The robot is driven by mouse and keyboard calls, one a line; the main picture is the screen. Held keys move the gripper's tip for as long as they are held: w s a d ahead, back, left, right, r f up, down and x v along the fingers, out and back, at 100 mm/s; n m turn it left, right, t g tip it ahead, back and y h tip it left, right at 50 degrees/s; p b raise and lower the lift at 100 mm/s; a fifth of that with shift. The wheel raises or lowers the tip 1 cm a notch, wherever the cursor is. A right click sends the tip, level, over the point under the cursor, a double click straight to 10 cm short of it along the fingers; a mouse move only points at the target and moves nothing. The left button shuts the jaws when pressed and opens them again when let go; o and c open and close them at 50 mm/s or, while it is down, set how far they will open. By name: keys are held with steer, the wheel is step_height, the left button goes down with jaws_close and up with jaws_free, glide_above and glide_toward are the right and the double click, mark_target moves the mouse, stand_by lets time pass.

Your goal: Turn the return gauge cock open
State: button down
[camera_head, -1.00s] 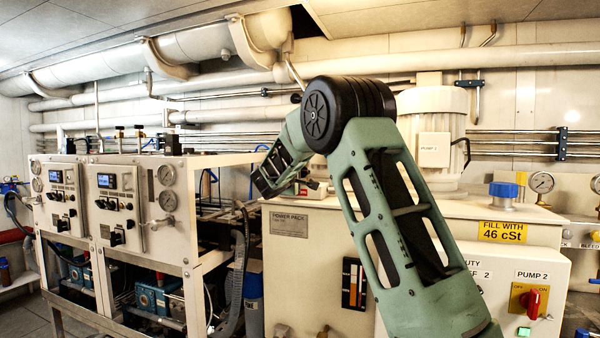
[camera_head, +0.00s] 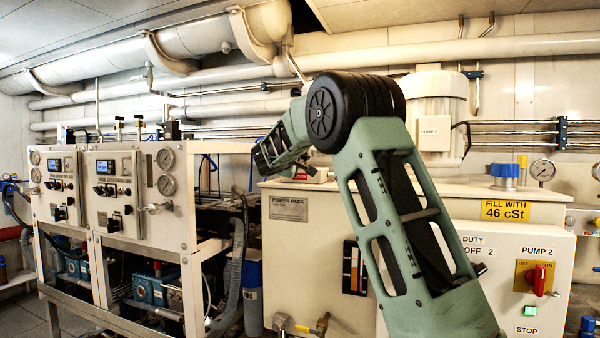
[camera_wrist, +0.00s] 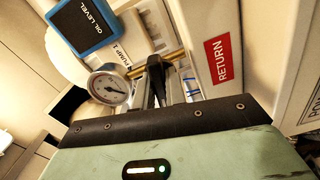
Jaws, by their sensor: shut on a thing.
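In the wrist view, the dark narrow fingers of my gripper (camera_wrist: 155,80) are closed together beside a round white-faced gauge (camera_wrist: 108,85). They are shut on the return gauge cock, which is mostly hidden between and behind them. A brass-coloured pipe (camera_wrist: 172,53) runs behind the fingers. A red RETURN label (camera_wrist: 222,60) is on the pale surface to their right. In the head view my arm reaches over the power pack, and its own links hide the gripper and the cock.
A blue-framed OIL LEVEL plate (camera_wrist: 82,24) and a PUMP 1 label are close to the fingers. The power pack tank (camera_head: 310,240), a white pump motor (camera_head: 437,105) and the pump switch box (camera_head: 500,265) surround the arm. Gauge panels (camera_head: 110,190) stand at left.

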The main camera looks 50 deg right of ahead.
steer(key=m+b, duration=0.2)
steer(key=b, duration=0.3)
steer(key=f+m+b, duration=0.1)
steer(key=m+b, duration=0.2)
steer(key=b, duration=0.3)
steer(key=m+b, duration=0.3)
steer(key=b, duration=0.1)
steer(key=shift+r+m+b, duration=0.1)
steer(key=shift+m+b, duration=0.2)
steer(key=shift+m, duration=0.1)
steer(key=m+b, duration=0.2)
steer(key=m, duration=0.1)
steer(key=shift+r+m+b, duration=0.15)
steer(key=shift+m+b, duration=0.15)
steer(key=shift+r+m+b, duration=0.15)
steer(key=shift+m+b, duration=0.5)
steer(key=shift+m, duration=0.85)
steer(key=c, duration=1.4)
jaws_free()
steer(key=shift+c, duration=0.2)
